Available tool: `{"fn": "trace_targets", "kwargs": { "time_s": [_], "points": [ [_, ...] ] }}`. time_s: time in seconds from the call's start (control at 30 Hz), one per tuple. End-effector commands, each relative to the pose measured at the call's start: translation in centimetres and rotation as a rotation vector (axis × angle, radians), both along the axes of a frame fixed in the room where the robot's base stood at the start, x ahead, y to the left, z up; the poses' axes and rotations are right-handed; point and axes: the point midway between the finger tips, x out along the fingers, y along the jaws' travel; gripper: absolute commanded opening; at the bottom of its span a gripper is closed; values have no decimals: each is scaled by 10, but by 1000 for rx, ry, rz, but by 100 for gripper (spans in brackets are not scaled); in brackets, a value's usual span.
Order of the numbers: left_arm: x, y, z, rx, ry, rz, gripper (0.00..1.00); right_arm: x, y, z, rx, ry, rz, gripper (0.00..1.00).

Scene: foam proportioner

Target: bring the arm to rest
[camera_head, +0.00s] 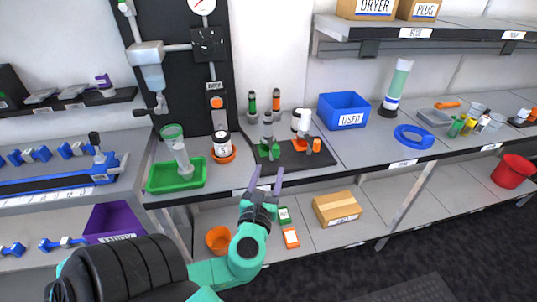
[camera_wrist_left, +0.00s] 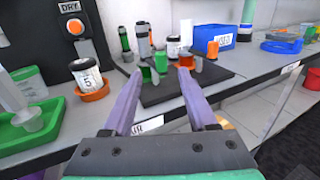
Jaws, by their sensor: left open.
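My left arm comes in from the lower left in the head view, with a black sleeve and teal links. My left gripper (camera_head: 266,181) has two purple fingers and is in front of the bench edge, below the black mat (camera_head: 290,160). It is open, and nothing shows between its fingers. In the left wrist view the open gripper (camera_wrist_left: 157,90) points toward the mat (camera_wrist_left: 165,86) and the small bottles on it. My right gripper does not show in either view.
A green tray (camera_head: 175,184) holds a clear cylinder. A white jar (camera_head: 222,146) sits in an orange ring. A blue bin (camera_head: 344,110) stands behind the mat. A cardboard box (camera_head: 336,208) is on the lower shelf, and a red bucket (camera_head: 512,171) is at far right.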

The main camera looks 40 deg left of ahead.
Motion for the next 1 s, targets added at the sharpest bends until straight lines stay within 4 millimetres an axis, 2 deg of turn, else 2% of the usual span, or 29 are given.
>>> {"fn": "trace_targets", "kwargs": {
  "time_s": [0.27, 0.33, 0.37, 0.47, 0.5, 0.57, 0.6, 0.67, 0.8, 0.97, 1.0],
  "points": [
    [0, 0, 0, 0, 0, 0, 58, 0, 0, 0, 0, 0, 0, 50],
    [-1, 3, -2, -48, -10, 17, 58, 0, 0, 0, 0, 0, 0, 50],
    [-3, 7, -6, -108, -21, 40, 58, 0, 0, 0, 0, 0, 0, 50],
    [-15, 27, -32, -505, -104, 196, 58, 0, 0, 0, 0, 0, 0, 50],
    [-23, 32, -50, -712, -152, 289, 58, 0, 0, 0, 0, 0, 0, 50],
    [-36, 32, -78, -1017, -224, 448, 58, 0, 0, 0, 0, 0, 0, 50],
    [-45, 27, -96, -1200, -269, 555, 58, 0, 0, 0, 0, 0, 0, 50],
    [-56, 14, -119, -1439, -327, 714, 58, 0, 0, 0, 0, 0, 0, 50],
    [-77, -34, -157, -1871, -420, 1089, 58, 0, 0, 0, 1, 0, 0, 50],
    [-94, -99, -174, -2199, -458, 1529, 58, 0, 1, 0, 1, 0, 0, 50],
    [-92, -98, -193, -2181, -455, 1541, 58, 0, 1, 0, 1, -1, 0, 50]
  ]
}}
